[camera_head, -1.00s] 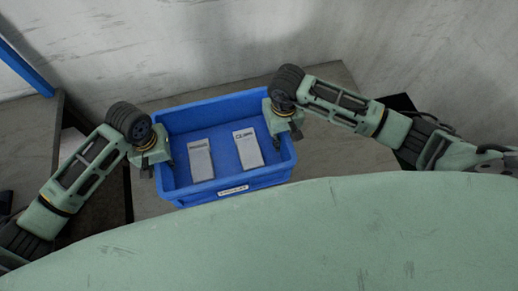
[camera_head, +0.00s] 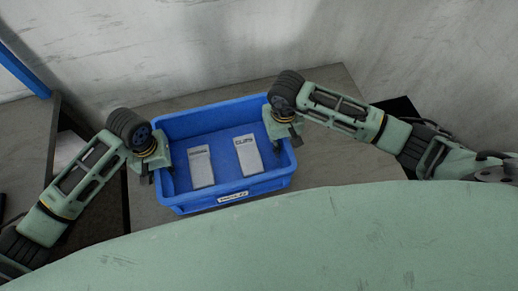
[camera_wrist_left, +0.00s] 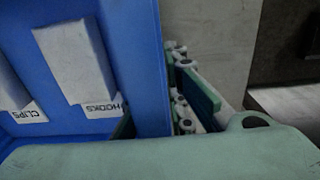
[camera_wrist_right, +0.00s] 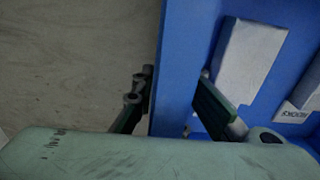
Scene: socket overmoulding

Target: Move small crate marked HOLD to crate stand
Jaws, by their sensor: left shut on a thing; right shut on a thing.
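A blue open crate (camera_head: 236,184) is in the middle of the head view, above or on a grey top; I cannot tell if it touches. The white label on its near side is too small to read. My left gripper (camera_head: 155,172) is shut on the crate's left wall, which also shows in the left wrist view (camera_wrist_left: 138,70). My right gripper (camera_head: 290,138) is shut on the right wall, seen in the right wrist view (camera_wrist_right: 182,60). Two pale boxes lie inside, a left one (camera_head: 200,168) and a right one (camera_head: 248,157). The left wrist view shows labels CLIPS and HOOKS.
The grey top (camera_head: 335,160) is bare to the right of the crate. A pale scuffed wall (camera_head: 200,45) stands behind. A dark frame with a blue bar (camera_head: 25,72) is at the far left. No crate stand is identifiable.

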